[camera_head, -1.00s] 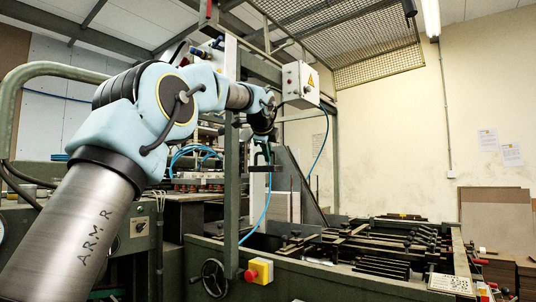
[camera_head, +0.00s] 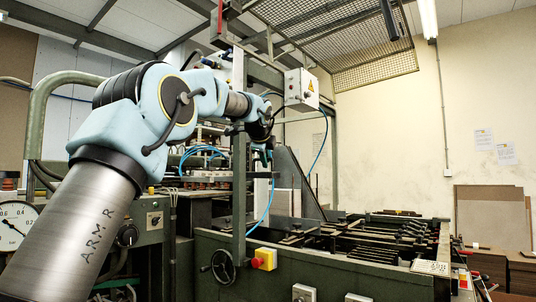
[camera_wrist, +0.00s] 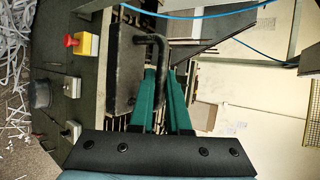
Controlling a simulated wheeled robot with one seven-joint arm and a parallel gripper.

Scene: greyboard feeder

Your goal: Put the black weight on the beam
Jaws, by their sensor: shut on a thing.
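The black weight (camera_wrist: 122,80) is a dark block with a bent bar handle, in the upper middle of the wrist view. My gripper (camera_wrist: 165,70) has green fingers closed on its handle, and the block hangs to the left of the fingers in that picture. In the head view my gripper (camera_head: 263,158) is small, at the end of my arm, in front of the grey upright plate of the machine. The weight is hard to make out there. I cannot pick out the beam for certain in either view.
A green machine frame with a post (camera_head: 238,190) stands close by my gripper. A blue hose (camera_head: 266,205) hangs beside it. A yellow box with a red button (camera_head: 264,259) and a handwheel (camera_head: 222,266) are on the machine's front. A dial gauge (camera_head: 14,226) shows at left.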

